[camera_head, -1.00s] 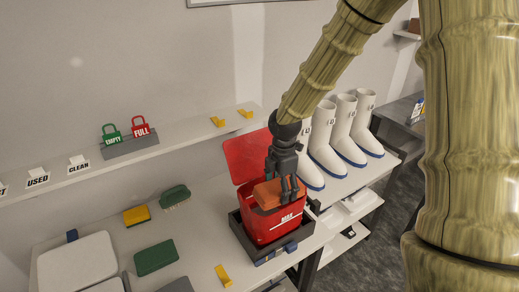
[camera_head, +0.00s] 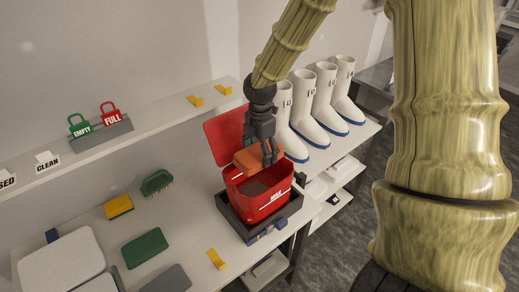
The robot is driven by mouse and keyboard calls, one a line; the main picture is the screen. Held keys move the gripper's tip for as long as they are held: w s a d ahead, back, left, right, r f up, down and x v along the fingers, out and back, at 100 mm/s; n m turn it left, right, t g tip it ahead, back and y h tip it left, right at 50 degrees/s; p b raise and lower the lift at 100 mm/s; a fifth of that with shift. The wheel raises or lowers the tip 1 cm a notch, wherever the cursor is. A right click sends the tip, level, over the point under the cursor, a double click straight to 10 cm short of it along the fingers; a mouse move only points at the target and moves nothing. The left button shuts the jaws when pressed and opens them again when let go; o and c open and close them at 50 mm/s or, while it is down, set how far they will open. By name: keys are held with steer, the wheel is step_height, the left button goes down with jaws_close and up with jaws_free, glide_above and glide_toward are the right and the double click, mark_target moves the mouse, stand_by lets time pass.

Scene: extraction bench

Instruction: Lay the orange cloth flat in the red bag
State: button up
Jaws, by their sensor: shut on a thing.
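The red bag (camera_head: 263,208) stands open in a dark tray on the bench, its lid (camera_head: 224,135) tilted up at the back. The orange cloth (camera_head: 247,158) is a folded, block-like piece at the bag's mouth, by the raised lid. My gripper (camera_head: 269,161) points down over the bag and is shut on the cloth. The cloth appears at or just above the rim, roughly level. The dark inside of the bag shows in front of it. The gripper hides part of the cloth, and I cannot tell whether the cloth touches the bag.
The dark tray (camera_head: 240,229) surrounds the bag's base. White boots (camera_head: 306,113) stand close on the right. A green brush (camera_head: 156,182), a yellow sponge (camera_head: 118,206) and a green pad (camera_head: 144,248) lie to the left. A shelf with padlocks (camera_head: 111,113) runs behind.

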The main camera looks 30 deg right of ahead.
steer(key=shift+s+f, duration=0.35)
steer(key=shift+f, duration=0.2)
steer(key=shift+w+f+b, duration=0.25)
steer(key=shift+f+b, duration=0.35)
steer(key=shift+f, duration=0.55)
steer(key=shift+s+f+b, duration=0.15)
steer(key=shift+f+b, duration=0.65)
steer(key=shift+f, duration=1.3)
steer(key=o, duration=1.1)
